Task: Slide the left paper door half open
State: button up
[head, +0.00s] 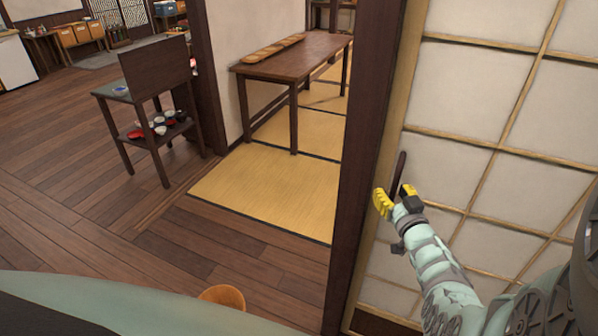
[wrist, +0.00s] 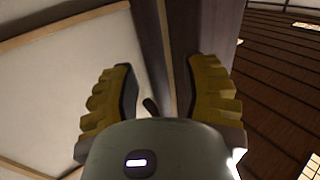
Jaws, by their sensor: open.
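A paper door (head: 480,88) with a wooden lattice fills the right of the head view, beside a dark post. A short dark upright handle (head: 398,172) is on it near its left edge. My gripper (head: 394,198) has yellow fingers and is at the handle's lower end. In the wrist view my gripper (wrist: 162,82) is open, and the handle (wrist: 150,106) shows small between the fingers, partly hidden by the gripper body. I cannot tell whether the fingers touch it. The door's pale paper (wrist: 70,75) fills the left of the wrist view.
The dark post (head: 366,130) stands just left of the door. Beyond it is tatami floor (head: 262,190) with a long wooden table (head: 300,58). A small shelf stand (head: 150,98) with bowls is further left. A round wooden object (head: 223,297) is low in front. The wooden floor between is clear.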

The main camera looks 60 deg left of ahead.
grip_shut()
dwell(0.3)
jog(key=shift+d, duration=0.1)
